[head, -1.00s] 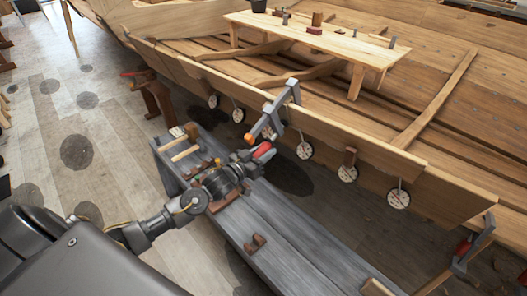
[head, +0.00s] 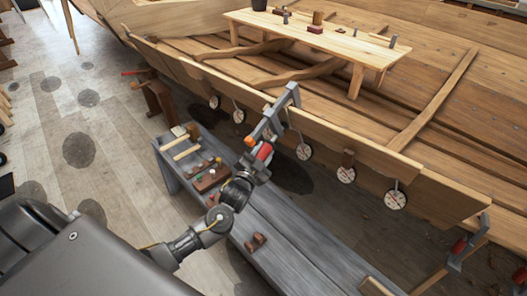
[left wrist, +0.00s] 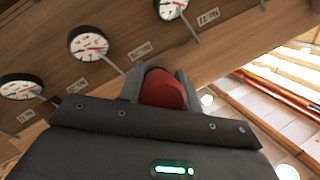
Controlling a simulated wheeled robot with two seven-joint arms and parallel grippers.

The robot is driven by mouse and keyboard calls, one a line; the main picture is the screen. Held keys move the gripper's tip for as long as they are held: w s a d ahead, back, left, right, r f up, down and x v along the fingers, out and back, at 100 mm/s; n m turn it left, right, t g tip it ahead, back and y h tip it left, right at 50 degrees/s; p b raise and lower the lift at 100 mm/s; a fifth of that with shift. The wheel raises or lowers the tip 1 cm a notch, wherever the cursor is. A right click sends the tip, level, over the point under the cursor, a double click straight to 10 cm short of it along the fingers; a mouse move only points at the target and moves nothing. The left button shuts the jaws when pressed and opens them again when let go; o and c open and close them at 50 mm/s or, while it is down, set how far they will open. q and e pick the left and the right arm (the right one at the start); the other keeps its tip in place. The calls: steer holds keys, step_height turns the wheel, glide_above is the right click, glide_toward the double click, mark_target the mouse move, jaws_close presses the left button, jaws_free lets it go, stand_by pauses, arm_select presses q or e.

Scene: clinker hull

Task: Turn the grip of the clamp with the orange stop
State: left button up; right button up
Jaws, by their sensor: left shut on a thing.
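The grey clamp (head: 285,104) with the orange stop (head: 249,141) sits on the edge of the hull plank, its bar slanting down and left. Its red grip (head: 264,153) is at the lower end, partly covered by my left gripper (head: 259,160). In the left wrist view the red grip (left wrist: 163,91) stands between the two fingers of my left gripper (left wrist: 160,93), which are shut on it. My right gripper is not in view.
Round white dials (head: 304,152) hang along the plank near the clamp. A grey bench (head: 290,230) below holds a wooden tool rack (head: 211,178) and a mallet. Another red-gripped clamp (head: 459,247) is at the lower right. A plank table (head: 320,40) stands inside the hull.

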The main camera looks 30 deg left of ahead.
arm_select(q)
steer(key=m+t+y, duration=0.1)
steer(key=m+y, duration=0.1)
steer(key=m, duration=0.1)
steer(key=shift+f, duration=0.1)
steer(key=shift+s+m+t+y, duration=0.1)
steer(key=shift+m+t+y, duration=0.6)
steer(key=shift+m, duration=0.7)
steer(key=o, duration=1)
steer(key=shift+r, duration=0.2)
steer(key=b+v, duration=0.2)
steer(key=v, duration=0.8)
steer(key=shift+s+f, duration=0.2)
steer(key=shift+s, duration=0.15)
